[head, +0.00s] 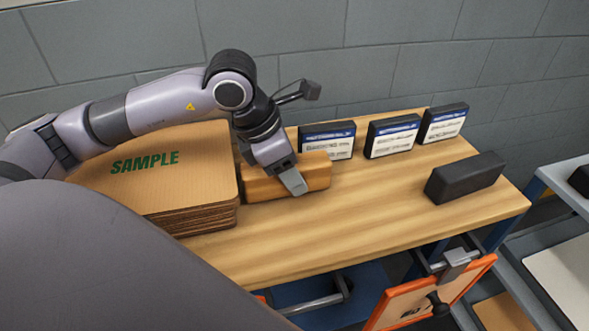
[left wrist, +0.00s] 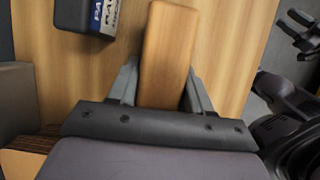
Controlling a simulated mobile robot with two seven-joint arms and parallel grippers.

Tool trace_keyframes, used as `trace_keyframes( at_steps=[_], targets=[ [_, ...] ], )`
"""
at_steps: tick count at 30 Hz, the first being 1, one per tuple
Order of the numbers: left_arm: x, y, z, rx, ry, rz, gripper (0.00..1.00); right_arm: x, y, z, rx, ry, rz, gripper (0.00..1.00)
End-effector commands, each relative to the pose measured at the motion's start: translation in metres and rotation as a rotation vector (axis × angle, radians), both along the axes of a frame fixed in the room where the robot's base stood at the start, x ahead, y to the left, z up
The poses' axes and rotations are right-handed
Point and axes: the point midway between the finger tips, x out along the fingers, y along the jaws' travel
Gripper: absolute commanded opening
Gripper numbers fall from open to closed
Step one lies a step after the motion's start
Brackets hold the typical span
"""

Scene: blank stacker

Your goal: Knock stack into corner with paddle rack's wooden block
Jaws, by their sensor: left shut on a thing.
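A stack of brown cardboard sheets (head: 150,190) marked SAMPLE lies at the left of the wooden table top (head: 360,215). Its edge also shows at the lower left of the left wrist view (left wrist: 22,160). In the left wrist view the block (left wrist: 168,50) sits between the two fingers. My right gripper does not show clearly; dark parts at the right of the wrist view are hard to identify.
Several dark boxes with blue and white labels (head: 393,136) stand along the back edge. A black block (head: 464,178) lies at the table's right. An orange-framed board (head: 430,295) hangs at the front. The table's middle front is clear; a grey wall is behind.

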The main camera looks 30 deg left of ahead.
Motion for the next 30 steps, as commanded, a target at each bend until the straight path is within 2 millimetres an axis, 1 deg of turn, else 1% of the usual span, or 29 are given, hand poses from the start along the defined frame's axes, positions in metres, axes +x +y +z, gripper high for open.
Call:
trace_keyframes(
  at_steps=[30],
  targets=[
    [-0.023, 0.021, -0.001, 0.001, -0.001, 0.0, 0.08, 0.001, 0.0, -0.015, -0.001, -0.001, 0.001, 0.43]
  ],
)
